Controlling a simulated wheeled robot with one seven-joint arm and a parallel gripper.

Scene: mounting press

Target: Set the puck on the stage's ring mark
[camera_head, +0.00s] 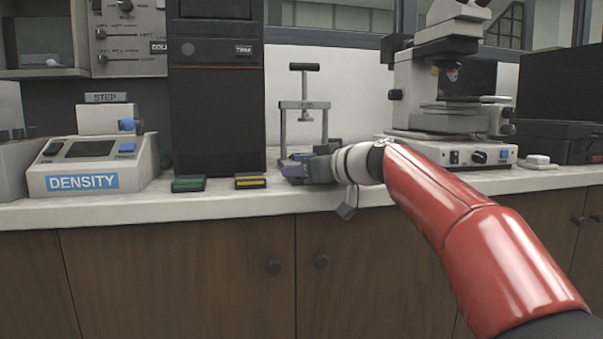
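My gripper (297,168) is at the foot of a small press (304,112), which has a T-shaped handle and two upright posts. The gripper is low over the counter and covers much of the press's base. Its fingers are small and dark here, so I cannot tell whether they are open or shut. I cannot make out the puck; the gripper or press may hide it. The microscope (437,75) stands to the right, with its round stage (450,108) under the objective. No ring mark can be made out on the stage from this angle.
A green-topped block (188,184) and a yellow-topped block (251,181) lie near the counter's front edge. A DENSITY instrument (92,165) stands left, beside a tall black tower (216,95). A small white item (537,160) lies right of the microscope. My red arm crosses the counter edge.

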